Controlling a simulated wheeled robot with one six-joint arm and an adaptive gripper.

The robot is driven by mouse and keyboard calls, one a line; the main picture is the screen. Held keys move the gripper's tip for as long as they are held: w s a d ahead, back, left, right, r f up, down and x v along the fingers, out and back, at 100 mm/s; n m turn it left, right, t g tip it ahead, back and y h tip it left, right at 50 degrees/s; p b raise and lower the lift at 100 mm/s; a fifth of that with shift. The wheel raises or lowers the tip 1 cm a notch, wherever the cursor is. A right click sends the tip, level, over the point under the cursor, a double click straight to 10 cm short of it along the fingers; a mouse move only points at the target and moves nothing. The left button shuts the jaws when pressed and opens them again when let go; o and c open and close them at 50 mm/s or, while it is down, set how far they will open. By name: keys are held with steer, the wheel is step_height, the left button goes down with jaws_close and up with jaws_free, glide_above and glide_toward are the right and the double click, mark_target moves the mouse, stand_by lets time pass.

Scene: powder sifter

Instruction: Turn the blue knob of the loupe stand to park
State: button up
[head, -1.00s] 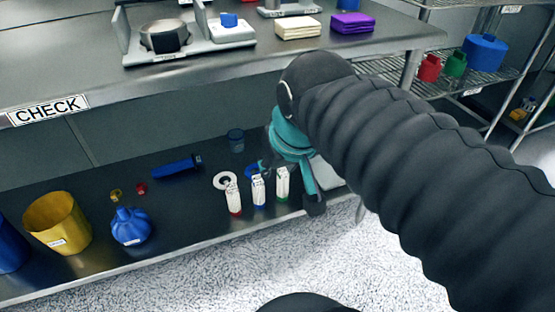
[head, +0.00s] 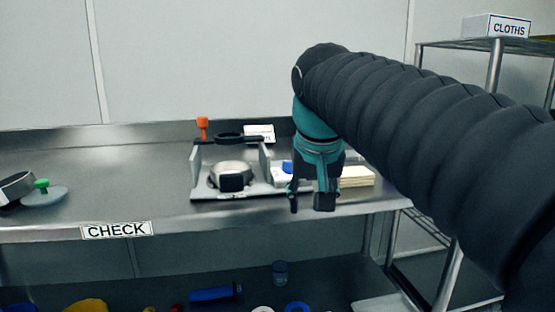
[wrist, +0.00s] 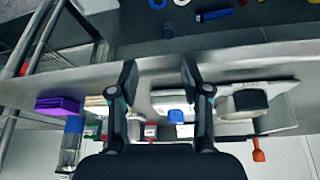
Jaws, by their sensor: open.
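The grey stand (head: 196,181) with a black ring (head: 229,137) above a round metal piece (head: 232,174) stands on the bench; it appears to be the loupe stand. A blue knob (head: 287,167) sits on its pale right part, partly hidden behind my gripper. In the wrist view the blue knob (wrist: 177,116) shows on a white plate, just right of centre and beyond the fingers. My gripper (head: 309,201) is open and empty, pointing down by the bench's front edge. Its two fingers (wrist: 158,72) are apart, and neither touches the knob. The knob's setting is too small to read.
An orange-topped post (head: 202,127) rises behind the stand. Cream cloths (head: 356,177) lie close right of my gripper, with a purple stack (wrist: 58,106) beyond them. A green-knobbed dish (head: 45,192) is at far left. The bench (head: 120,180) between is clear.

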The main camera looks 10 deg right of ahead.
mark_target(290, 162)
steer(key=w+a+r+m+g+h, duration=0.1)
steer(key=w+a+r+m, duration=0.15)
steer(key=w+r, duration=0.4)
steer(key=w+a+r+m+h, duration=0.1)
steer(key=w+r+m, duration=0.2)
steer(key=w+r, duration=0.4)
steer(key=shift+s+x, duration=0.15)
steer(key=shift+x, duration=1.9)
steer(key=shift+s+x, duration=0.2)
steer(key=shift+x, duration=1.9)
steer(key=shift+s+x, duration=0.15)
steer(key=shift+x, duration=1.9)
steer(key=shift+d+f+p, duration=0.1)
steer(key=shift+f+p, duration=0.05)
steer(key=shift+p, duration=0.15)
steer(key=c, duration=0.9)
